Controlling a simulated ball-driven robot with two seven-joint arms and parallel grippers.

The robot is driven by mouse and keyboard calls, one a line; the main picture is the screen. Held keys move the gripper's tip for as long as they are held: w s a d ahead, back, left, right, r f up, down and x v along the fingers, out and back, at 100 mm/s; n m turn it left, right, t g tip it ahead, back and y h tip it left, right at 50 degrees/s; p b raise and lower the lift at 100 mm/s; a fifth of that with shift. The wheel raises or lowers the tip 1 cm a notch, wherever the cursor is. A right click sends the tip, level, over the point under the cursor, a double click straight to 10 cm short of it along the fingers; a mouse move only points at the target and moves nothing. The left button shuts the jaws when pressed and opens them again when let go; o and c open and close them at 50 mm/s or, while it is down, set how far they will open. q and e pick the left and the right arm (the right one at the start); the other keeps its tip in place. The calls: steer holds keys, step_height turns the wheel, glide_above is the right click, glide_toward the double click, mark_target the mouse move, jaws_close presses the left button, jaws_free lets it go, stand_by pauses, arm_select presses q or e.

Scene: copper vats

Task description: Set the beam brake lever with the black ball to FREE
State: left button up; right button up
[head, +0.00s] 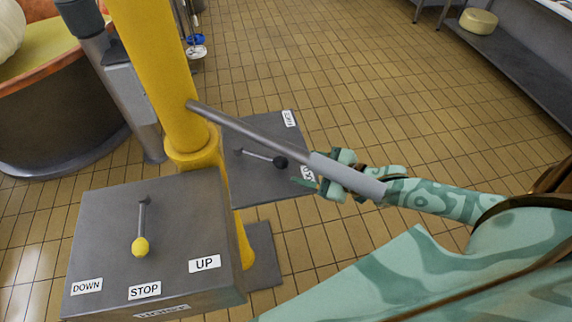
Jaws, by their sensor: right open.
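The beam brake lever is a thin grey rod with a black ball (280,162) on a dark grey box (262,135) behind the yellow column. The rod points right and slightly toward me, with the ball at its right end. One small white label (289,118) is at the box's far right corner and another (307,174) at its near right; I cannot read either surely. My right gripper (318,174) is open, just right of the ball and apparently apart from it. A grey bar partly hides its fingers. My left gripper is out of view.
The grey bar (245,127) with a thicker light sleeve (345,178) slants from the yellow column (165,80) across my right gripper. A nearer box (110,225) has a yellow-ball lever (140,246) and DOWN, STOP, UP labels. A copper vat (60,115) stands left. Tiled floor is open beyond.

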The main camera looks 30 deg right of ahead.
mark_target(287, 164)
steer(key=b+x, duration=0.1)
steer(key=x, duration=0.5)
steer(key=shift+a, duration=0.1)
jaws_close()
